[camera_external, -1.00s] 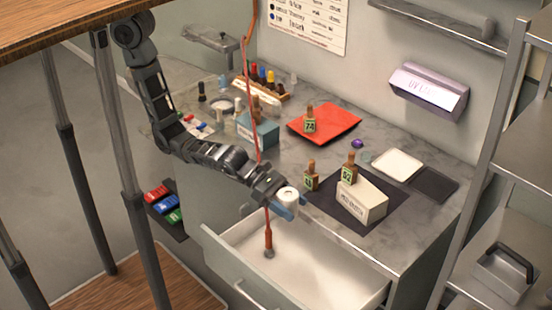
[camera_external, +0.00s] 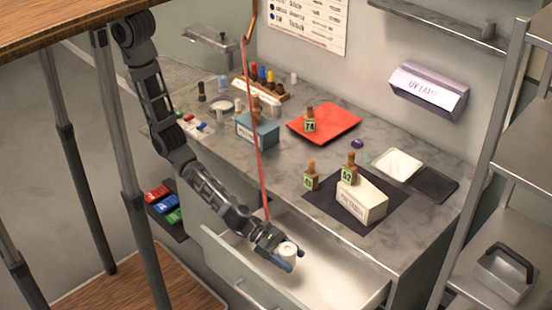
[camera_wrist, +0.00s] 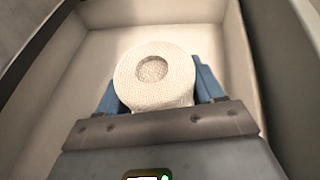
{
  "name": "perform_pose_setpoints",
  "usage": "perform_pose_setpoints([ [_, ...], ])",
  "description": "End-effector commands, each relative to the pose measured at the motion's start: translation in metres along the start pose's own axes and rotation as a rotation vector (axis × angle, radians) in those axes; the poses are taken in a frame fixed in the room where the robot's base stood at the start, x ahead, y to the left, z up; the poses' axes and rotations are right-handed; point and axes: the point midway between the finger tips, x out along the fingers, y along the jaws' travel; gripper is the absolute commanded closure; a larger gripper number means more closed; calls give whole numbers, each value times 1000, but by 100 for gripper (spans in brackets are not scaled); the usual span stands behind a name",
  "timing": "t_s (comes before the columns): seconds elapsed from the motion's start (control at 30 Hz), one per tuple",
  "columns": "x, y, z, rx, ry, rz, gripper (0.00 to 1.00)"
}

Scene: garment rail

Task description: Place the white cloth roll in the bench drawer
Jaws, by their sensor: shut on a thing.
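The white cloth roll (camera_external: 288,249) is held upright between the blue fingers of my gripper (camera_external: 282,262). In the wrist view the roll (camera_wrist: 155,75) shows its round top with a hollow centre, and my gripper (camera_wrist: 155,95) is shut on its sides. The bench drawer (camera_external: 345,272) is pulled open, with a pale empty floor. In the wrist view the drawer (camera_wrist: 95,45) has its walls around the roll. The roll is over or inside the drawer's left part; I cannot tell whether its hidden underside touches the floor.
On the bench stand a white box (camera_external: 362,203) on a dark mat, small tagged bottles (camera_external: 311,177), a red tray (camera_external: 325,123) and a blue box (camera_external: 258,132). A metal shelf (camera_external: 500,200) stands at the right. The drawer's right part is clear.

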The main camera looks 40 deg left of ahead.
Motion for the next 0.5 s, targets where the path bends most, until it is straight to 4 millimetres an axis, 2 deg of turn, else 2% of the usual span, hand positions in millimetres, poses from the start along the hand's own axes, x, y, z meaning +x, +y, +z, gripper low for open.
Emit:
perform_pose_setpoints([
  [0.17,5,-3,-12,2,4,-8,65],
  [0.23,13,-3,-32,2,5,-7,65],
  [0.3,16,-3,-42,2,5,-8,65],
  [0.5,20,-3,-49,0,2,-8,65],
])
